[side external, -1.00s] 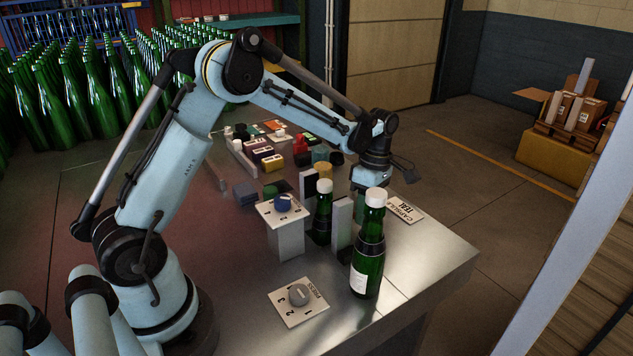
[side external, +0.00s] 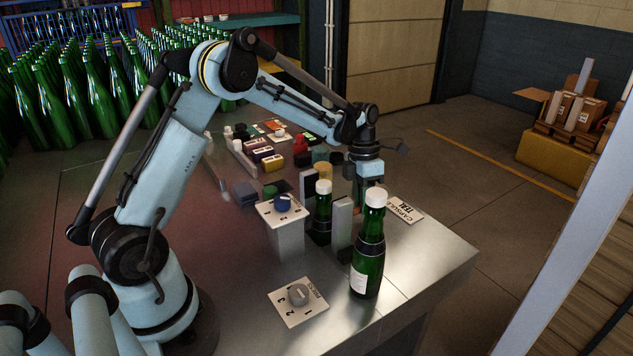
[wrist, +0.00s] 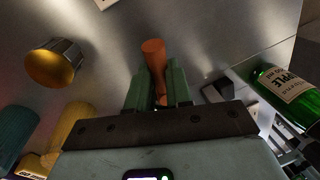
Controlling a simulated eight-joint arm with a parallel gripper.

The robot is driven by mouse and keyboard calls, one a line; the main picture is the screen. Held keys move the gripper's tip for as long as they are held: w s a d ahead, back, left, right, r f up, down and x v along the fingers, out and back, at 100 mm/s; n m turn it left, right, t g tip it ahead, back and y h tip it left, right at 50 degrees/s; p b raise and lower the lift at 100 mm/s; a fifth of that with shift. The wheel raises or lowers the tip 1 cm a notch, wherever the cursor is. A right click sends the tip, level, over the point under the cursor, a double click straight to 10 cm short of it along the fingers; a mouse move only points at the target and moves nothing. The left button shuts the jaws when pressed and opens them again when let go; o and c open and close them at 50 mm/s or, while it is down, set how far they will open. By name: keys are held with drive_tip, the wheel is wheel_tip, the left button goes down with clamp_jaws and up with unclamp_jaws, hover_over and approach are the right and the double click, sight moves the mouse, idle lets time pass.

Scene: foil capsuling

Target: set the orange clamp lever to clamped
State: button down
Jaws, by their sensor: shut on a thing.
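The orange clamp lever (wrist: 153,52) shows in the wrist view, rising between my two green fingers. My gripper (wrist: 157,78) is shut on it, with the rounded lever end sticking out past the fingertips. In the side external view my gripper (side external: 366,192) is low behind the capped front bottle, and the lever is hidden there. A green bottle (side external: 322,222) with a pale cap stands between a dark-faced block (side external: 308,186) and a grey upright block (side external: 342,222). I cannot tell from these views whether the blocks press on the bottle.
Another capped green bottle (side external: 368,262) stands close in front. A blue-knob dial box (side external: 290,240) and a grey dial plate (side external: 298,302) are to the left. A gold-topped cylinder (wrist: 56,62) is near my fingers. The table's right front is clear.

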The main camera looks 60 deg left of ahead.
drive_tip(key=shift+a+n, duration=0.45)
drive_tip(key=shift+n, duration=0.75)
drive_tip(key=shift+t, duration=0.3)
drive_tip(key=c, duration=1)
unclamp_jaws()
drive_tip(key=shift+c, duration=0.2)
wheel_tip(320, 180, up, 12)
drive_tip(key=a, duration=0.2)
drive_tip(key=shift+a, duration=0.2)
drive_tip(key=shift+d, duration=0.1)
